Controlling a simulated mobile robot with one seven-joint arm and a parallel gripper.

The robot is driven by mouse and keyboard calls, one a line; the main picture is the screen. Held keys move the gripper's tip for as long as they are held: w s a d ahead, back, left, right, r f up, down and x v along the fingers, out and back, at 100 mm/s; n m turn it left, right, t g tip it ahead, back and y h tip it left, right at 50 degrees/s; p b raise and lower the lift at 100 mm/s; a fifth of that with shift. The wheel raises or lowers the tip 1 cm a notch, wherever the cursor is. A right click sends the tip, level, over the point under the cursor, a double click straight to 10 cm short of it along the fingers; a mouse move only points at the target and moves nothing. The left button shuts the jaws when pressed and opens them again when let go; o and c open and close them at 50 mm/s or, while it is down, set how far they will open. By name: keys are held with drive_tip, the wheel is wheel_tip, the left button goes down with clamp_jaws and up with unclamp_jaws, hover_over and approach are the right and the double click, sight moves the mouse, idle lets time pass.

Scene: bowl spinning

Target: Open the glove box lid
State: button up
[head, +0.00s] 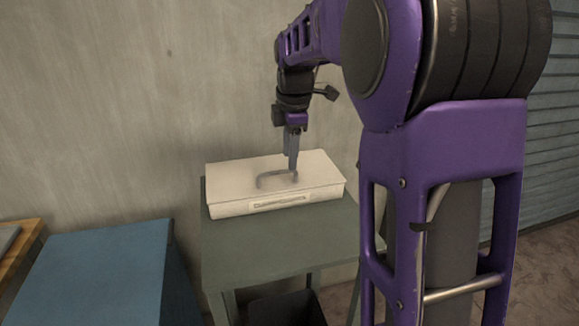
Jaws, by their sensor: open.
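The glove box (233,208) is a low cream-white box on a grey-green table, with a slotted strip on its front side. Its lid (233,172) lies flat and closed. A grey arched handle (268,180) stands on the lid's top. My gripper (293,167) points down from above at the right end of the handle. It is open, with its fingers close to the handle; I cannot tell if they touch it or sit around it.
The grey-green table (245,250) has bare room in front of the box. A dark bin (285,310) stands beneath it. A blue-topped block (95,270) is at the left, beside a wooden edge (22,242). A wall (130,120) rises close behind the box.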

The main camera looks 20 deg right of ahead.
sight(290, 184)
drive_tip(key=shift+w+f, duration=0.15)
drive_tip(key=shift+f, duration=0.6)
drive_tip(key=shift+w+f, duration=0.15)
drive_tip(key=shift+f, duration=0.6)
clamp_jaws()
idle(0.4)
